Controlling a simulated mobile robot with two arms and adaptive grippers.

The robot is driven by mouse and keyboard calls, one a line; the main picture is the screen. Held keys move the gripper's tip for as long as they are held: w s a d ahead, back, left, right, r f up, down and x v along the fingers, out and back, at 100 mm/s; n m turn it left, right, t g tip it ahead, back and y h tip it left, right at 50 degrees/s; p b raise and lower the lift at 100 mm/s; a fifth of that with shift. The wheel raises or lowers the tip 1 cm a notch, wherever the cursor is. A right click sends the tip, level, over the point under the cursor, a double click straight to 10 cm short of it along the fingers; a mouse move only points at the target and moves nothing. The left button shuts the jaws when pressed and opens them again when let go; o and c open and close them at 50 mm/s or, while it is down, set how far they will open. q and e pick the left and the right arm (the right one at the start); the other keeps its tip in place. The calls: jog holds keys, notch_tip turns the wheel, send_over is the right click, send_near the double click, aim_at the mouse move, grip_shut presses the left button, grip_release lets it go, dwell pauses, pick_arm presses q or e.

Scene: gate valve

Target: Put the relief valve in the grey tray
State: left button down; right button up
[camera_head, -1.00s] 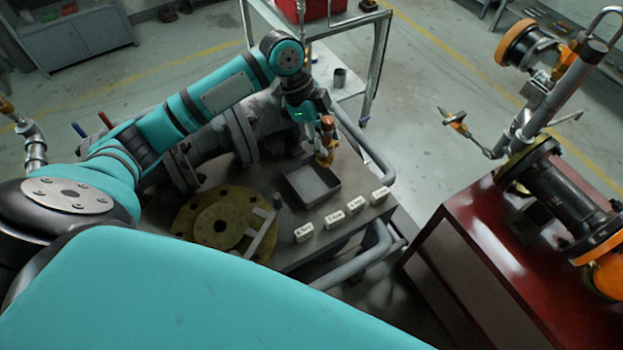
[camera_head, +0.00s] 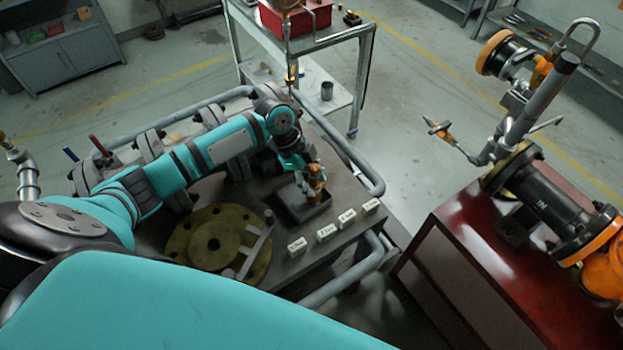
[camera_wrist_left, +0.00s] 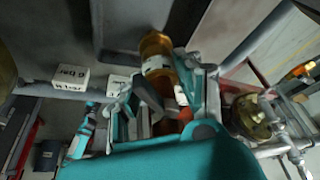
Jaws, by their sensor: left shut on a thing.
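The relief valve (camera_head: 317,184), a small brass and orange piece, is in my left gripper (camera_head: 310,175). In the left wrist view, the gripper (camera_wrist_left: 165,98) is shut on the valve (camera_wrist_left: 157,52), whose orange-brown body with a pale label shows between the fingers. In the head view the valve appears over the right part of the grey tray (camera_head: 286,208), a shallow dark square tray on the bench. I cannot tell whether the valve touches the tray floor. The gripper and valve hide part of the tray. My right gripper is not in view.
Several white labelled blocks (camera_head: 327,233) stand in a row along the bench's front edge. A yellowish round flange (camera_head: 215,243) lies left of the tray. Pipework and a grey rail (camera_head: 352,165) border the bench. A red cabinet (camera_head: 455,270) carrying a valve assembly stands right.

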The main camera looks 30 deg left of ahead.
pick_arm(q)
jog(key=c, duration=0.9)
grip_release()
jog(key=shift+f, duration=0.1)
jog(key=shift+o, duration=0.2)
jog(key=b+v, duration=0.1)
jog(key=v, duration=1.1)
jog(key=shift+b, duration=0.35)
